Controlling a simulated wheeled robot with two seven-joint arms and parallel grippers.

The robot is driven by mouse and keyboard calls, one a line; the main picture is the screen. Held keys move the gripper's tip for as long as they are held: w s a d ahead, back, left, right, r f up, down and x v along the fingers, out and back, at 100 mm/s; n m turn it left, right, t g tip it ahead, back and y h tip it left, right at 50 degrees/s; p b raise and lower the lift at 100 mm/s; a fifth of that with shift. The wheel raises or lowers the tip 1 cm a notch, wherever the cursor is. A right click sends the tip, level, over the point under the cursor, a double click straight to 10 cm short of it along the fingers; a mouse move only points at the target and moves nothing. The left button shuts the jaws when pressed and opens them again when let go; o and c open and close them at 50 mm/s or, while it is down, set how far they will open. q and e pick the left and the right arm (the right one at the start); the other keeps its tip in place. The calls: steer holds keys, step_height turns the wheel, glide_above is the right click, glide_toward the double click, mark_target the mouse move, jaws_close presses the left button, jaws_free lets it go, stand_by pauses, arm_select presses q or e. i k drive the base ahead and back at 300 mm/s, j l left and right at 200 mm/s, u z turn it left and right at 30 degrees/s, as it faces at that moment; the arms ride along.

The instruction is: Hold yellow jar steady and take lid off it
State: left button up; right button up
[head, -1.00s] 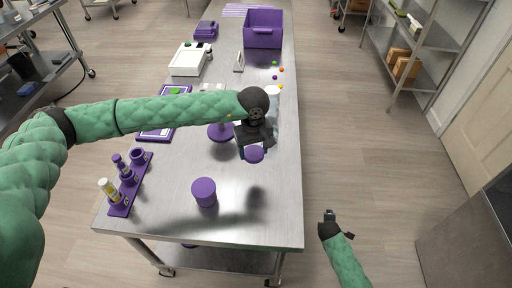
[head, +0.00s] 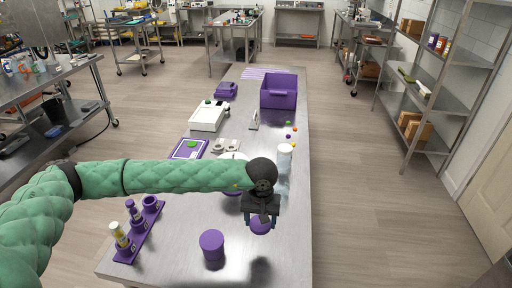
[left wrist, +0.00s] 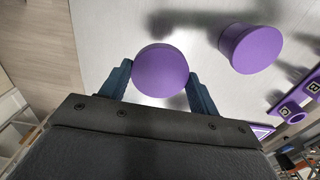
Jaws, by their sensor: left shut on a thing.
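My left gripper (head: 262,212) is over the right front part of the steel table. It is shut on a round purple-topped thing (head: 260,226), whose smooth round top (left wrist: 160,71) also shows between the two fingers in the left wrist view. What is under that top is hidden, so I cannot tell a lid alone from a lidded jar. No clearly yellow jar shows. A small container with a yellow label (head: 121,240) stands in the purple rack at the left. My right gripper is not in view.
A purple cylinder (head: 212,246) stands left of my left gripper and also shows in the left wrist view (left wrist: 250,48). A white cylinder (head: 284,160) stands behind the gripper. The purple rack (head: 146,232) is at the table's left edge; a purple bin (head: 279,92) is at the back.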

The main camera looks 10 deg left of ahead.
mark_target(283, 187)
steer(key=i+l+u, duration=0.1)
steer(key=l, duration=0.45)
steer(key=i+l+u, duration=0.15)
steer(key=l, duration=0.4)
steer(key=i+l+u, duration=0.1)
steer(key=l, duration=0.45)
steer(key=i+l+u, duration=0.3)
steer(key=i+l, duration=0.2)
steer(key=i, duration=0.15)
steer(key=i+l+u, duration=0.25)
steer(key=i+l, duration=0.4)
